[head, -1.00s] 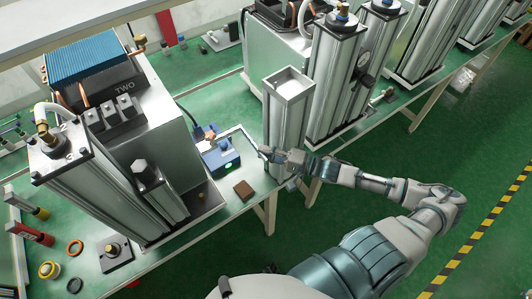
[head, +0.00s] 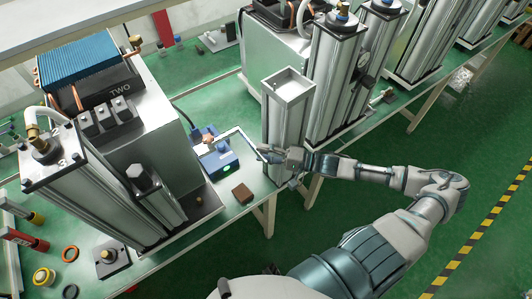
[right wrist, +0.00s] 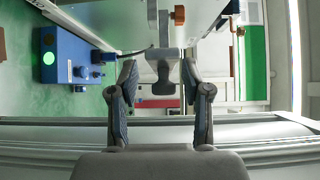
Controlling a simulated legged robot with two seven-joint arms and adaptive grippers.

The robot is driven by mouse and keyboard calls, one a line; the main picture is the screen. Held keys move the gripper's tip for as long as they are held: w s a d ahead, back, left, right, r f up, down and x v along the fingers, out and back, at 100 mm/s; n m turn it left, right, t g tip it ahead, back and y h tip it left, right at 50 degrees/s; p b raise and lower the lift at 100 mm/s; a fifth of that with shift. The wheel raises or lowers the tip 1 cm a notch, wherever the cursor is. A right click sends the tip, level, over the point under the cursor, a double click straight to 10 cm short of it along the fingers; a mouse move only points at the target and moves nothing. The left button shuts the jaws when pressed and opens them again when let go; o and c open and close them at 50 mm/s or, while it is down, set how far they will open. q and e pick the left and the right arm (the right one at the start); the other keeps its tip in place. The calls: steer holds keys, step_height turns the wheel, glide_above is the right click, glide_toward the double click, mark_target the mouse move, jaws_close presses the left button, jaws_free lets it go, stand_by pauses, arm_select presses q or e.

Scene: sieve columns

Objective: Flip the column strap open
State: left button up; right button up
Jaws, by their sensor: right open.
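The open-topped silver column (head: 284,120) stands upright at the table's edge, with a pale square opening on top. My right gripper (head: 268,154) is at the column's lower front, coming from the right. In the right wrist view, its two fingers (right wrist: 164,88) are spread apart. A dark grey handle-like piece (right wrist: 163,78) shows between and beyond them, apart from both fingers; it may belong to the strap, but I cannot tell. A long silver profile (right wrist: 50,136) crosses behind the fingers. The strap is not clearly visible in the head view. My left gripper is out of view.
A blue box (head: 219,163) with a green lit button stands left of the column, also in the right wrist view (right wrist: 72,58). A brown block (head: 242,193) lies near the table edge. More tall columns (head: 336,80) stand close on the right. Green floor is clear in front.

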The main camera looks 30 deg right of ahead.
steer(key=v, duration=0.7)
steer(key=shift+s+d, duration=0.15)
steer(key=shift+d, duration=0.05)
stand_by(0.4)
steer(key=shift+f, duration=0.1)
stand_by(0.4)
